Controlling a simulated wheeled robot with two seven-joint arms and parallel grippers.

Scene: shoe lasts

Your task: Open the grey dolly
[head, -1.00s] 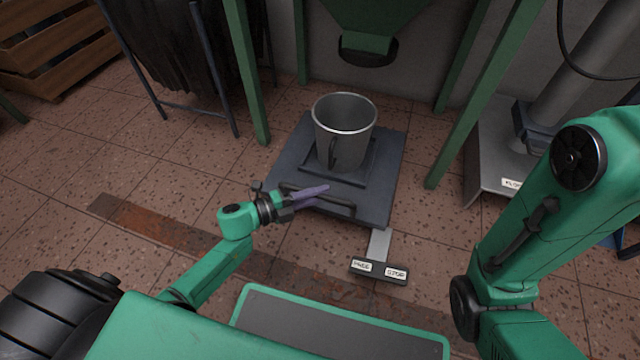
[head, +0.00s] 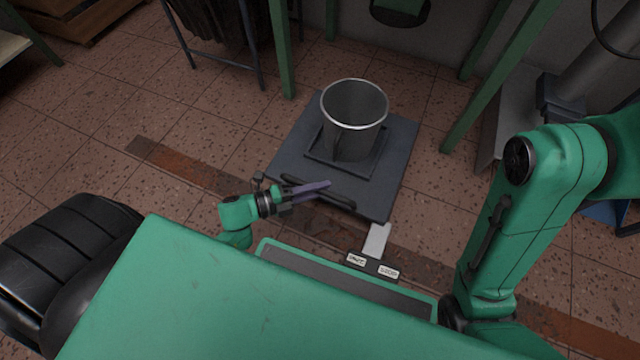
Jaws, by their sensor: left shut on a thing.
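The grey dolly (head: 400,155) is a flat dark-grey platform on the tiled floor, with a dark bar handle (head: 339,200) along its near edge. A grey metal bucket (head: 354,130) stands upright on the raised square in its middle. My left gripper (head: 312,189), with purple fingers, is at the left part of the handle and shut on it. The fingers hide part of the handle. A pedal plate with labels (head: 373,265), one reading STOP, joins the dolly's near right corner by a light metal strip. My right gripper is out of view.
A green frame with legs (head: 283,50) and a dark spout (head: 400,12) stands behind the dolly. A grey metal base with a column (head: 515,120) is at the right. A rusty strip (head: 190,165) crosses the floor. Tiles left of the dolly are clear.

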